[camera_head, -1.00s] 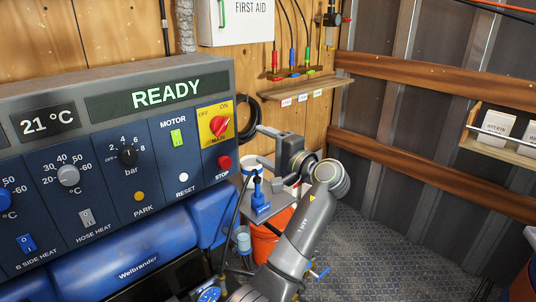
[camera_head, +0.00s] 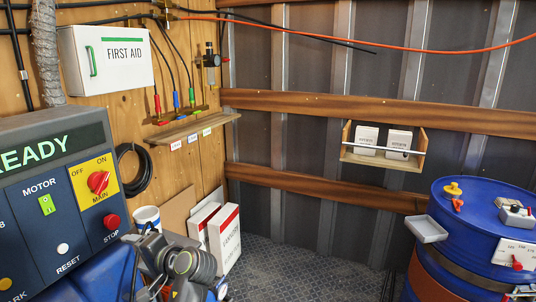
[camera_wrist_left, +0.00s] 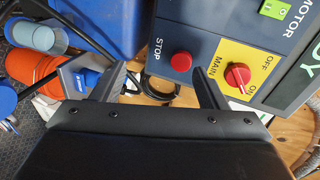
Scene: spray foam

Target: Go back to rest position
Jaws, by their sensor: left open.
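My left gripper (camera_head: 146,246) is low in the head view, in front of the control panel's right end. In the left wrist view its two fingers (camera_wrist_left: 148,82) stand apart with nothing held between them. The blue control panel (camera_head: 62,205) has a red main switch (camera_head: 98,182) on a yellow plate and a red stop button (camera_head: 112,221). Both also show in the left wrist view, the switch (camera_wrist_left: 237,76) right of the fingers and the stop button (camera_wrist_left: 181,61) between them. My right gripper is in neither view.
An orange bucket (camera_wrist_left: 32,70) and a pale blue cup (camera_wrist_left: 38,36) are left in the wrist view. A blue drum (camera_head: 470,222) with small items on top stands at the right. White boxes (camera_head: 225,238) stand by the wall. The floor between is clear.

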